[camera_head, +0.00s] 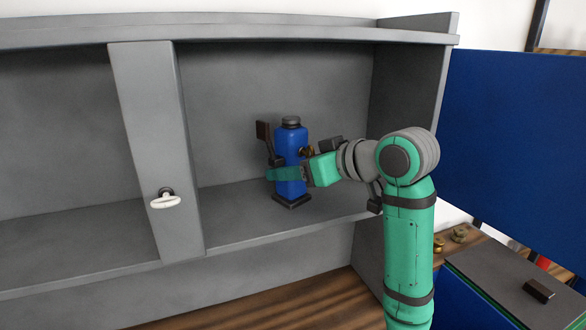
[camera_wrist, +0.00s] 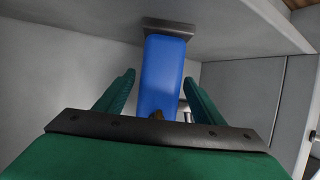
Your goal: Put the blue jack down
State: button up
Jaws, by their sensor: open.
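The blue jack (camera_head: 290,150) stands upright on the grey shelf (camera_head: 245,222), with a dark square base and a dark cap. In the wrist view the jack (camera_wrist: 162,75) appears between the fingers, base toward the top of the picture. My gripper (camera_head: 285,174) is open around the jack's lower body, one green finger showing across its front. In the wrist view, gaps show between the jack and both fingers of my gripper (camera_wrist: 160,95). The jack's base seems to rest on the shelf board. Its far side is hidden.
A grey upright post (camera_head: 150,130) with a white handle (camera_head: 165,201) divides the shelf to the left. The cabinet's side wall (camera_head: 405,95) and a blue panel (camera_head: 515,130) are at the right. Shelf space left of the jack is clear. A dark block (camera_head: 538,291) lies lower right.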

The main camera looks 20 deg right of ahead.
jog(key=v, duration=1.1)
